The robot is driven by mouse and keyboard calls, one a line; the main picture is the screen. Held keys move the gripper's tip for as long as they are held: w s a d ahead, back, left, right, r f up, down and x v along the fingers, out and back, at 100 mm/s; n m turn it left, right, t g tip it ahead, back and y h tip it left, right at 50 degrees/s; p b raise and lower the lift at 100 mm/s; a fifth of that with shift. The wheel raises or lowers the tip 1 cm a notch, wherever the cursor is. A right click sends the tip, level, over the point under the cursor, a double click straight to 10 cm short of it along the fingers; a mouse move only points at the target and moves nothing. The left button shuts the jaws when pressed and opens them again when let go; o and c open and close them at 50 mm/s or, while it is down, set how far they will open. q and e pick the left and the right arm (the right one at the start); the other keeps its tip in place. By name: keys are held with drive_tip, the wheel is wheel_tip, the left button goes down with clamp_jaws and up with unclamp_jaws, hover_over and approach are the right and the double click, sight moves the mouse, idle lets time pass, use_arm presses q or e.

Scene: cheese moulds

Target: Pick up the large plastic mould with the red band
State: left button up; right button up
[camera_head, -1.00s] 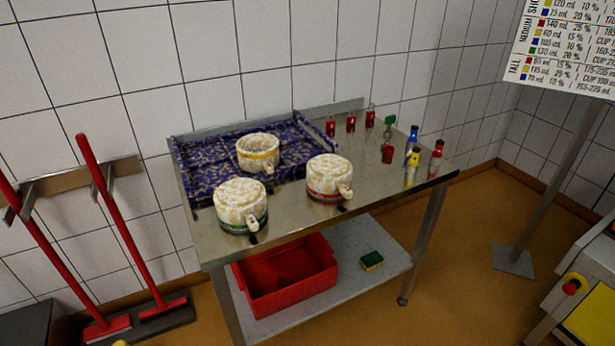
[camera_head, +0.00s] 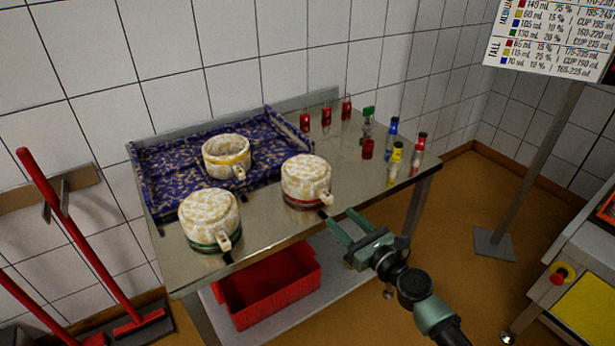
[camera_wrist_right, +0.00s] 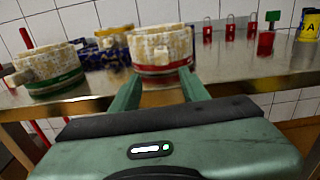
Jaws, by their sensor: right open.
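The mould with the red band (camera_head: 306,180) stands on the steel table near its front edge, pale and mottled, with a handle pointing to the front right. In the right wrist view the red-banded mould (camera_wrist_right: 160,48) is straight ahead, just beyond the fingertips. My right gripper (camera_head: 341,226) is open and empty, in front of the table edge and to the lower right of this mould. In the right wrist view its fingers (camera_wrist_right: 158,88) point at the mould with a gap between them. My left gripper is not in view.
A green-banded mould (camera_head: 210,220) stands to the left, and a yellow-banded one (camera_head: 227,156) sits on a blue patterned tray (camera_head: 165,190). Small red, blue and yellow bottles (camera_head: 395,160) stand at the right. A red crate (camera_head: 268,293) is on the lower shelf.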

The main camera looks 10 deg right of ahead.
sight(330, 202)
drive_tip(key=x, duration=0.5)
drive_tip(key=r+x, duration=0.1)
drive_tip(key=x, duration=0.2)
drive_tip(key=shift+d+r, duration=0.1)
drive_tip(key=shift+d, duration=0.15)
clamp_jaws()
idle(1.0)
